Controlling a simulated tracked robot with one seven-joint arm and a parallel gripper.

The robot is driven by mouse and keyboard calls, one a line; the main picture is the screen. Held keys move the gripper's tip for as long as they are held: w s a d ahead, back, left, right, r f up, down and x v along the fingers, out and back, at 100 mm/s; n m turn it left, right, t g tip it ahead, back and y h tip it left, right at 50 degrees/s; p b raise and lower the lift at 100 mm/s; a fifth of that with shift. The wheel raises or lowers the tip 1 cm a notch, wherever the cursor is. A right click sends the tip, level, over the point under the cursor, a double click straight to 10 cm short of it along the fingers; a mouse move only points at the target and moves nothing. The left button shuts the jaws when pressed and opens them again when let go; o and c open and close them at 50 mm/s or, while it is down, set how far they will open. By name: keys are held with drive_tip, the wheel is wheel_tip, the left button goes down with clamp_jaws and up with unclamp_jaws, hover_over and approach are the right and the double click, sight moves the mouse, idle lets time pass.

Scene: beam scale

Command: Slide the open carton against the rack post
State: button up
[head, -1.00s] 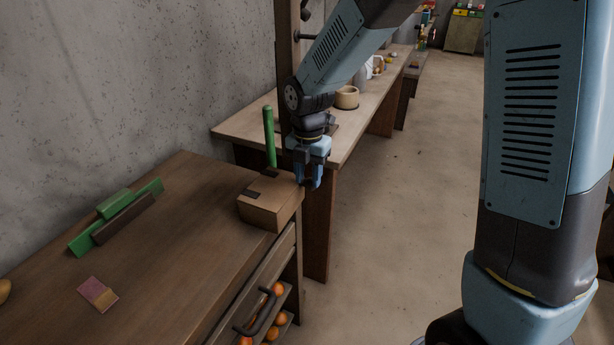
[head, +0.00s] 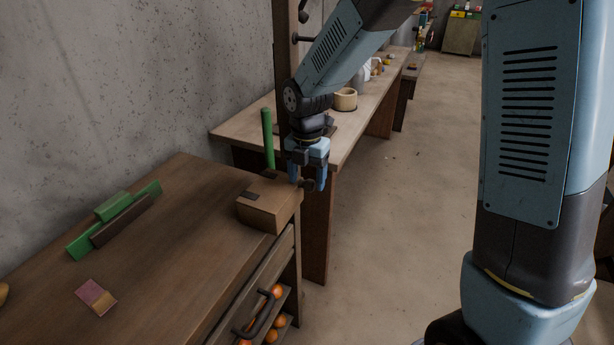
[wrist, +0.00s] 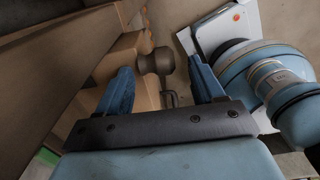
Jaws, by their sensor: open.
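My gripper (head: 308,186) is open, pointing down at the carton's far right end. A dark rounded knob shows between its fingers; it also shows in the wrist view (wrist: 155,62), and its attachment is unclear. The fingers do not clasp it. In the wrist view, a tan carton surface (wrist: 128,55) lies beyond the left finger.
A thin green upright bar (head: 268,138) stands just behind the carton. A green and brown block assembly (head: 115,218) and a small two-tone block (head: 96,297) lie on the bench (head: 160,270). An open drawer holding oranges (head: 281,321) juts out below. Clear floor lies to the right.

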drive_tip(key=shift+r, duration=0.1)
wheel_tip(320, 180, up, 14)
drive_tip(key=shift+f, duration=0.25)
idle(0.5)
drive_tip(key=s+d+r+m+t, duration=0.2)
drive_tip(key=s+d+r+m, duration=0.2)
drive_tip(key=d+m, duration=0.4)
drive_tip(key=s+d+r+m+t, duration=0.1)
drive_tip(key=s+d+r+m, duration=0.25)
drive_tip(key=d+m, duration=0.45)
drive_tip(key=s+d+m+t, duration=0.2)
drive_tip(key=s+d+m, duration=0.7)
drive_tip(key=m, duration=0.6)
drive_tip(key=shift+s+d+f+m+t, duration=0.2)
drive_tip(key=shift+s+d+m+t, duration=0.15)
drive_tip(key=shift+s, duration=0.55)
